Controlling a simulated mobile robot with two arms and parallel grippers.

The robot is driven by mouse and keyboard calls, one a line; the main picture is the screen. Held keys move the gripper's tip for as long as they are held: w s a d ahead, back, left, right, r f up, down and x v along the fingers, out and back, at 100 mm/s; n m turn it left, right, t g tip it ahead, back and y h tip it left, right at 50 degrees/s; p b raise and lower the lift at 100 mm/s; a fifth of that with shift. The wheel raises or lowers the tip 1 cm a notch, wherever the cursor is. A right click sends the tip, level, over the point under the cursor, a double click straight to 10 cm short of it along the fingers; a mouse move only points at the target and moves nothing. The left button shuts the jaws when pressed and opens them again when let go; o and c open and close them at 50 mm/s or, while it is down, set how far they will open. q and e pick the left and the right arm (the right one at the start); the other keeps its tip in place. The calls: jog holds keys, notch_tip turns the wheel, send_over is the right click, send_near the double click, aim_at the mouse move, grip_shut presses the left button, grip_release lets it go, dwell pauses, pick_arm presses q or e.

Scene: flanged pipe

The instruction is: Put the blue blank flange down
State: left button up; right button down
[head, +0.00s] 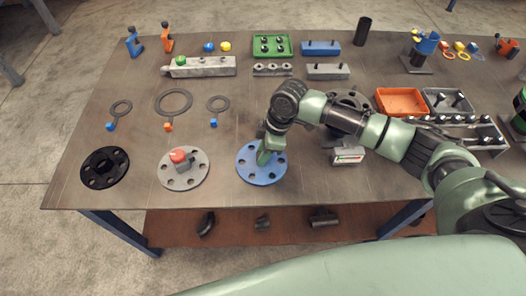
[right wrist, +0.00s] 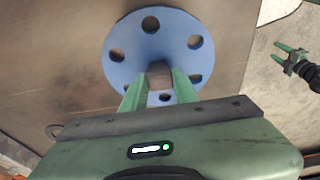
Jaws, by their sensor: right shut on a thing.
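The blue blank flange (head: 246,172) is a flat round disc with bolt holes, near the front edge of the table. My right gripper (head: 264,158) points down over its middle. In the right wrist view my right gripper (right wrist: 160,82) has its two fingers closed on the grey-brown stub at the centre of the blue blank flange (right wrist: 122,68). The flange looks level and at or just above the table top; I cannot tell if it touches. My left gripper (right wrist: 290,58) shows at the right of the right wrist view, its fingers apart and empty.
A grey flange (head: 196,180) with a red-knobbed piece on it lies left of the blue one, and a black flange (head: 104,168) farther left. Gaskets (head: 218,104) lie behind. A small boxed device (head: 348,155) stands to the right. Bare table (head: 225,205) lies in front.

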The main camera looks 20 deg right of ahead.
aim_at(273, 161)
jog(key=c, duration=1.1)
grip_release()
jog(key=shift+f, duration=0.1)
jog(key=b+v, duration=0.1)
jog(key=v, duration=1.1)
jog(key=shift+d+b, duration=0.1)
jog(key=shift+b, duration=0.25)
